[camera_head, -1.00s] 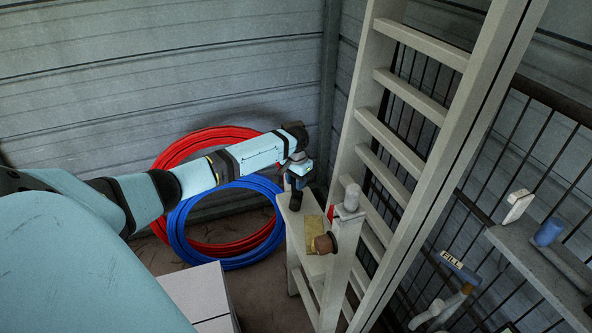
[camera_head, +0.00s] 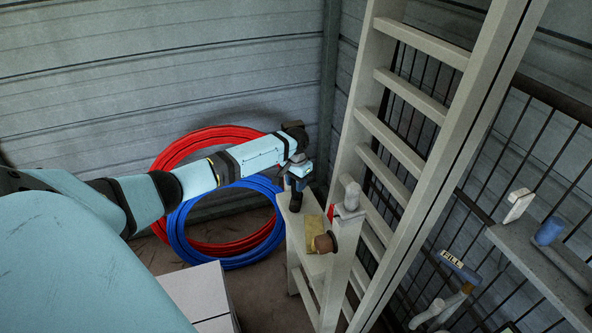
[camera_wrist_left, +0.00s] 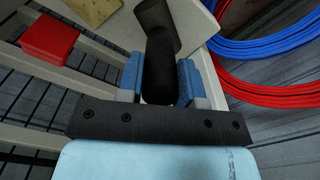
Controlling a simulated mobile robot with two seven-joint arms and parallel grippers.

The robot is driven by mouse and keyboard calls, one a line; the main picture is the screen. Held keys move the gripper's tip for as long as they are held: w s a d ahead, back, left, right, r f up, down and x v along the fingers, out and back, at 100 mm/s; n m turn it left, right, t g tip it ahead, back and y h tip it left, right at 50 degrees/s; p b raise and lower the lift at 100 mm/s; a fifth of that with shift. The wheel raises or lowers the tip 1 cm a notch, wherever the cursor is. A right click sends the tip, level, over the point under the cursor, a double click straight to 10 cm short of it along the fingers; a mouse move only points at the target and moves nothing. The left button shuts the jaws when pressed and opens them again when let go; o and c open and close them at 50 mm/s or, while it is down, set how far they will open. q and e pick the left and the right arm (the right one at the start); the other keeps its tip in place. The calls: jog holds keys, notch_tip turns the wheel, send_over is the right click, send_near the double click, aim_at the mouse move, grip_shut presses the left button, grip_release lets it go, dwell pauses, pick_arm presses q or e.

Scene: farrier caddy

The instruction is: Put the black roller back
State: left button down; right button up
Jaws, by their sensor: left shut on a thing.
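The black roller (camera_wrist_left: 157,75) is between the blue finger pads of my left gripper (camera_wrist_left: 160,82) in the left wrist view. My left gripper is shut on it. In the head view, my left gripper (camera_head: 297,181) is over the far end of the narrow pale stand (camera_head: 318,264). The black roller (camera_head: 295,201) shows as a dark shape below the fingers, close to the stand's top. Beyond the roller, the wrist view shows a wider dark shape (camera_wrist_left: 162,22); I cannot tell whether it is part of the roller or its shadow. My right gripper is not in view.
A ladder (camera_head: 428,175) stands just right. A shelf (camera_head: 540,270) is far right.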

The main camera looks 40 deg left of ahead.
pick_arm(q)
jog(key=shift+f, duration=0.15)
jog(key=c, duration=0.7)
grip_release()
notch_tip(320, 180, up, 14)
jog(key=b, duration=0.1)
jog(key=shift+f, duration=0.1)
